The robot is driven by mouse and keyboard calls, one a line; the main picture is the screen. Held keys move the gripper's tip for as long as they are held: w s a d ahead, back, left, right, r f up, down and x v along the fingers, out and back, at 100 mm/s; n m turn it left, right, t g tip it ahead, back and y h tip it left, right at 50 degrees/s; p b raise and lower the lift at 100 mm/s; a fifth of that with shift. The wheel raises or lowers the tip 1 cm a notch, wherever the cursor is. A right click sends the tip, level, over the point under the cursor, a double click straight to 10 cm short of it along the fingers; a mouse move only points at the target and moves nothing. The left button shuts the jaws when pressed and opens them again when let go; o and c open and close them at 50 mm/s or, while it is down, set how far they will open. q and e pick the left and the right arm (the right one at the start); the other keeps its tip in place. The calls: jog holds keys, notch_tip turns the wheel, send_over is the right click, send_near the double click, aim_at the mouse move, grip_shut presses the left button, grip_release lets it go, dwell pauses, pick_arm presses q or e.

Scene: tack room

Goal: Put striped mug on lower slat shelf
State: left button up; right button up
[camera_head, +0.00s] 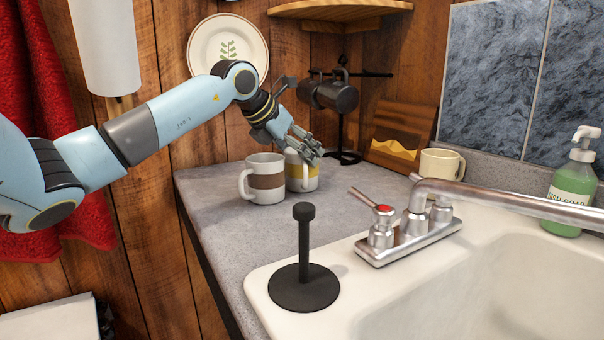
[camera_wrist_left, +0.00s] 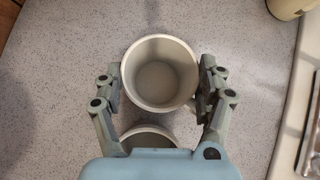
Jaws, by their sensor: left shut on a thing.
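A pale mug with a yellow band (camera_head: 302,172) stands on the grey counter, partly hidden by my left gripper and a nearer mug. My left gripper (camera_head: 306,150) reaches down over it and is shut on it. In the left wrist view, the fingers (camera_wrist_left: 160,88) press on both sides of the empty pale mug (camera_wrist_left: 160,72). A similar mug with a brown band (camera_head: 265,180) stands close beside it, its rim partly showing in the wrist view (camera_wrist_left: 149,136). A wooden slatted shelf (camera_head: 340,9) is on the wall above, cut off by the top edge. My right gripper is out of view.
A black stand (camera_head: 343,130) with dark mugs stands behind the gripper. A wooden holder (camera_head: 402,135) and a cream mug (camera_head: 442,163) are to the right. The faucet (camera_head: 412,225), sink (camera_head: 480,275) and black upright holder (camera_head: 304,285) are in front. A plate (camera_head: 205,45) hangs on the wall.

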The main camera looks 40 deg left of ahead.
pick_arm(q)
jog(key=c, duration=0.9)
jog(key=shift+r, duration=0.45)
jog(key=s+d+r, duration=0.6)
jog(key=d+r, duration=0.4)
jog(key=shift+b, duration=0.3)
jog(key=shift+s, duration=0.15)
